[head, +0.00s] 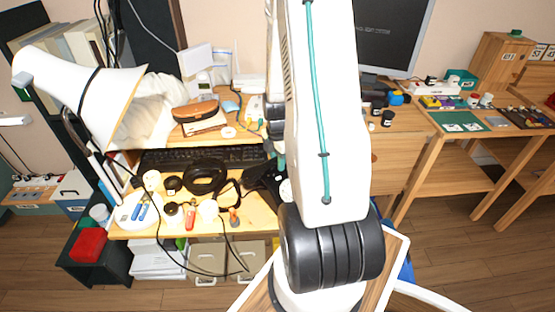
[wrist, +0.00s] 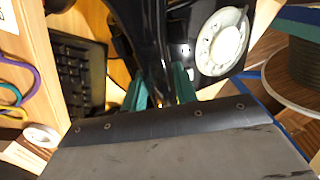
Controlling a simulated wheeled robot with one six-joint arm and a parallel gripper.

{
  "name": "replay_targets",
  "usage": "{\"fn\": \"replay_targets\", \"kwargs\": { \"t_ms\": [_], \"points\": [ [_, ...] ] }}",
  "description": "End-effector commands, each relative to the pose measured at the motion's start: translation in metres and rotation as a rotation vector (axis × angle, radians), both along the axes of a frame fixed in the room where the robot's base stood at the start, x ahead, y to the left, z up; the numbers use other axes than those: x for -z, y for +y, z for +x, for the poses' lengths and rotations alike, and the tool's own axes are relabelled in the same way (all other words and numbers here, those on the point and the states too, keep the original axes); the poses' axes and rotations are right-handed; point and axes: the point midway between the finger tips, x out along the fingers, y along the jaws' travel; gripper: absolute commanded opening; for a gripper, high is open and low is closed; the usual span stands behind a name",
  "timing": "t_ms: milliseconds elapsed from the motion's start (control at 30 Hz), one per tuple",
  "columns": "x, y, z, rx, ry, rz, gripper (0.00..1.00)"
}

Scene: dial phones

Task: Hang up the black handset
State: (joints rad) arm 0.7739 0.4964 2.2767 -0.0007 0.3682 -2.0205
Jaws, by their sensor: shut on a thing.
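The black handset (wrist: 152,40) runs up from between the teal fingers of my gripper (wrist: 160,88) in the wrist view. My gripper is shut on it. The black dial phone (wrist: 183,52), with a pale round dial (wrist: 221,41), lies just right of the handset. Whether the handset touches the phone or its cradle I cannot tell. In the head view the black phone (head: 262,180) shows only partly at the desk's right part, beside my arm. My arm hides the gripper and most of the handset there.
A black keyboard (head: 190,158) lies left of the phone, also in the wrist view (wrist: 78,72). Headphones (head: 205,177), cables and small items crowd the desk front. A white lamp (head: 95,85) stands left. A monitor (head: 393,35) stands behind right.

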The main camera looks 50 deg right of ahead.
Motion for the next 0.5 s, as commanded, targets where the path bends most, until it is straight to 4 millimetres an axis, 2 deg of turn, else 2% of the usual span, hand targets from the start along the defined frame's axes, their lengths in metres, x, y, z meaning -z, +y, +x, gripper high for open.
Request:
{"fn": "replay_targets", "kwargs": {
  "t_ms": [67, 100, 167, 500],
  "points": [
    [-0.0001, 0.0000, 0.0000, 0.000, 0.000, 0.000, 0.00],
    [-0.0002, 0.0000, 0.0000, 0.000, 0.000, 0.000, 0.37],
    [-0.0002, 0.0000, -0.0001, 0.000, 0.000, 0.000, 0.54],
    [-0.0038, -0.0001, 0.0001, 0.000, -0.001, 0.000, 0.54]
  ]
}}
